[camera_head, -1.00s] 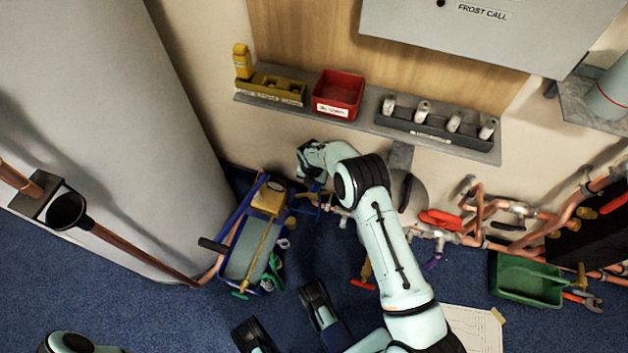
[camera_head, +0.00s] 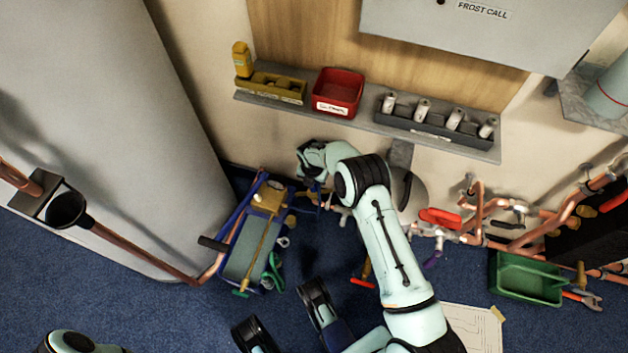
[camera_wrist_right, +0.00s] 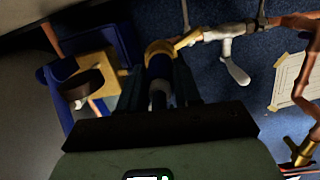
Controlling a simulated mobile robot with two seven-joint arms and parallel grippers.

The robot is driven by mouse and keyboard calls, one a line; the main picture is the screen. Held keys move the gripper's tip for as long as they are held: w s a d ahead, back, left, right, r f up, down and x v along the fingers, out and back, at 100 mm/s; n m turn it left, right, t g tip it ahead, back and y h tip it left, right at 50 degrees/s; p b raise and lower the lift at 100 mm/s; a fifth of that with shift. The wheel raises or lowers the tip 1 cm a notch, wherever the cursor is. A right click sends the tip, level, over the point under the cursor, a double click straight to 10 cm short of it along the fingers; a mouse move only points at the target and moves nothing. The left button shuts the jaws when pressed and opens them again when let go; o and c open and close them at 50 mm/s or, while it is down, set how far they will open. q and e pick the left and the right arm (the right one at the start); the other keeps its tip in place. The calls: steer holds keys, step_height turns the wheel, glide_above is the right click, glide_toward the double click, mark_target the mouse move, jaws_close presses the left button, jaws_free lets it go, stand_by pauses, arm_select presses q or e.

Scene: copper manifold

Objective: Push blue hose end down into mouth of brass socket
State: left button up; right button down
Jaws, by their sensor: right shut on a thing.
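My right gripper (camera_wrist_right: 160,88) reaches in at the bottom of the right wrist view. It is shut on the dark blue hose end (camera_wrist_right: 160,70), which lies between the two dark fingers. The brass socket (camera_wrist_right: 157,48) is directly beyond the hose end, in line with it, and joins a pipe leading right. I cannot tell how deep the hose end sits in the mouth. In the head view my right gripper (camera_head: 316,186) is small, at the low pipework by the wall, and my wrist mostly hides the hose and socket.
A blue-framed tool carrier (camera_head: 245,255) stands left of the gripper. Copper pipes with a red lever (camera_head: 440,218) run right along the wall, above a green tray (camera_head: 527,280). A shelf (camera_head: 365,122) with a red bin (camera_head: 338,92) is above.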

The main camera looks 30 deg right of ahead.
steer(key=shift+f, duration=0.35)
steer(key=c, duration=0.7)
jaws_free()
